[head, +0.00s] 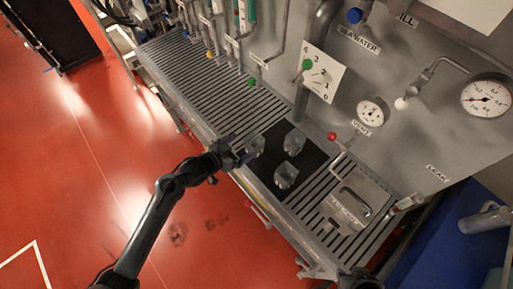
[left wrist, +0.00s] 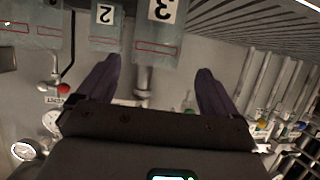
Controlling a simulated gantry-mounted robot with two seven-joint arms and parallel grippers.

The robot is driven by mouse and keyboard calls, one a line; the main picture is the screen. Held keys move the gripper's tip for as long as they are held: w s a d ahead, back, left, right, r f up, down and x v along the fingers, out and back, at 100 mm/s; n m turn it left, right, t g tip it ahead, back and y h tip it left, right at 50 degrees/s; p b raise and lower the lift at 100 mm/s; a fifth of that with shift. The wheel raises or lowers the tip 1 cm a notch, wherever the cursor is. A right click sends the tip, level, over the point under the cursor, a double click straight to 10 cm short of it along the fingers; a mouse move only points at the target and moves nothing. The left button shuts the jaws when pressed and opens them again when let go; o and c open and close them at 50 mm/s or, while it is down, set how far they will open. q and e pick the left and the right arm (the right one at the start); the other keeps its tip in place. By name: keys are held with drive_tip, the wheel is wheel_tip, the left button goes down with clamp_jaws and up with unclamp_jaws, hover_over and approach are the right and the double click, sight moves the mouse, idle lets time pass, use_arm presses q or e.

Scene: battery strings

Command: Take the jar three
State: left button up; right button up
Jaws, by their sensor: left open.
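Three clear glass jars stand on a black mat (head: 309,163) on the slatted bench. In the left wrist view, jar three (left wrist: 157,45) carries a white label with a 3 and shows upside down, ahead of and between my fingers. Jar two (left wrist: 105,40) is to its left and looks farther off. My left gripper (head: 240,151) is open and empty, close beside the leftmost jar (head: 255,145) in the head view; labels are unreadable there. Whether the fingers touch it I cannot tell. The other jars are at the back (head: 294,142) and front (head: 286,175). My right gripper is not clearly shown.
A metal lid with a handle (head: 358,198) is right of the mat. A red-knobbed lever (head: 333,137), gauges (head: 372,112) and pipes are on the panel behind. The slatted bench (head: 205,75) left of the mat is clear.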

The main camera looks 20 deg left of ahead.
sight(259, 137)
use_arm(q)
drive_tip(key=shift+d+x, duration=0.15)
drive_tip(key=shift+x, duration=2.05)
drive_tip(key=shift+d+x, duration=0.2)
drive_tip(key=shift+x, duration=1.95)
drive_tip(key=shift+r, duration=0.15)
drive_tip(key=shift+c, duration=0.2)
drive_tip(key=c, duration=1)
drive_tip(key=shift+r, duration=0.1)
